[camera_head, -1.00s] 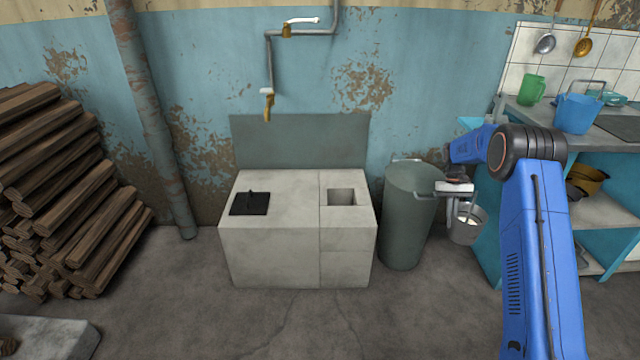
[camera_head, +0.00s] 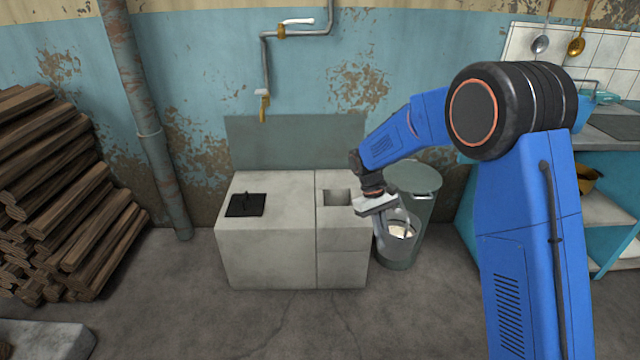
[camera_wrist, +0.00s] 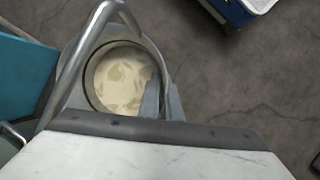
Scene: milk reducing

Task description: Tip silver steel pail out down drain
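The drain (camera_head: 337,197) is a square recess in the block's top, just left of my gripper.
The concrete block (camera_head: 265,250) has a black lid (camera_head: 246,205) on its left. A tap (camera_head: 263,105) hangs on the wall above. The bin (camera_head: 420,180) stands close behind the pail. Blue shelving (camera_head: 610,235) is at right, stacked firewood (camera_head: 60,190) at left.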

